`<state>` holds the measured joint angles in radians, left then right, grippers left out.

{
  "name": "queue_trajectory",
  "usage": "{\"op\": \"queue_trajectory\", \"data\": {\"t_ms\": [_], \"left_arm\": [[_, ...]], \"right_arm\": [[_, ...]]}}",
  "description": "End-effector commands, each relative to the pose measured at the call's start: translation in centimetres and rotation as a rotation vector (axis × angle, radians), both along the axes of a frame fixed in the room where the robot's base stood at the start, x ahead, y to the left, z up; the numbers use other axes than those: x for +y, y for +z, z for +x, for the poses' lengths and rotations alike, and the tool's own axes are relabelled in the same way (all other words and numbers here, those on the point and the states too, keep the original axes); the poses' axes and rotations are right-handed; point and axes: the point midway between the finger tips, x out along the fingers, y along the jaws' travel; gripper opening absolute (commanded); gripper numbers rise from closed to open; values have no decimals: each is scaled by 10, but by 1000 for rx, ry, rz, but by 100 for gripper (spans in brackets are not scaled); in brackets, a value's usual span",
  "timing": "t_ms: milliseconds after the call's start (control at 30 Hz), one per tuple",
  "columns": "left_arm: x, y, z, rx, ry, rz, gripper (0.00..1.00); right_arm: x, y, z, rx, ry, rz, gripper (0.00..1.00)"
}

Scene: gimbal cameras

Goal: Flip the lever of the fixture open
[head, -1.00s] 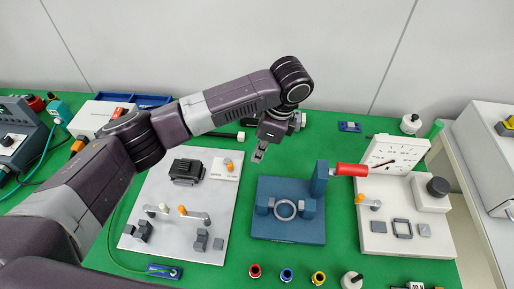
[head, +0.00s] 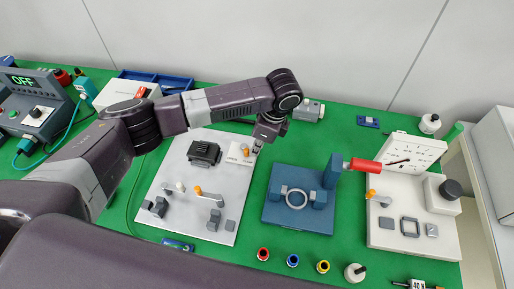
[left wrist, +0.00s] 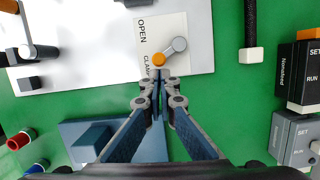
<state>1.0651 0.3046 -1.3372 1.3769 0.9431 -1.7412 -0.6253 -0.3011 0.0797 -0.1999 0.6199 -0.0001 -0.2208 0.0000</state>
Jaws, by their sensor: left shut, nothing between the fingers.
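The lever (left wrist: 178,45) is a short grey arm with an orange knob (left wrist: 158,60), on a white panel (left wrist: 150,30) marked OPEN and CLAMP in the left wrist view. In that view the arm runs from the knob up and to the right. In the head view the white panel (head: 236,160) lies on the light grey fixture plate (head: 172,219). My left gripper (head: 256,149) is shut and empty at the panel's right side. Its fingertips (left wrist: 158,78) appear just below the knob in the wrist view; whether they touch it I cannot tell. My right gripper is not in view.
A black block (head: 205,153) and small clamps stand on the same plate. A black cable (left wrist: 250,20) and boxed modules (left wrist: 296,80) lie right in the wrist view. Green table shows between them.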

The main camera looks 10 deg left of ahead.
Motion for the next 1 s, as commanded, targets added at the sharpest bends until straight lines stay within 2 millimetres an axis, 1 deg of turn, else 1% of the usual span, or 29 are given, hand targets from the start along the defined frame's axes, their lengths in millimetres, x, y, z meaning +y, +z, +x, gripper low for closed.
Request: {"op": "queue_trajectory", "data": {"t_ms": [233,767,1000], "left_arm": [[2,2,-2,2,-39,0,0],[4,1,-6,3,-126,0,0],[7,2,-8,1,-185,0,0]], "right_arm": [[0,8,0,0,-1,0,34],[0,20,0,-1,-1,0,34],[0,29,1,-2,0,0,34]]}}
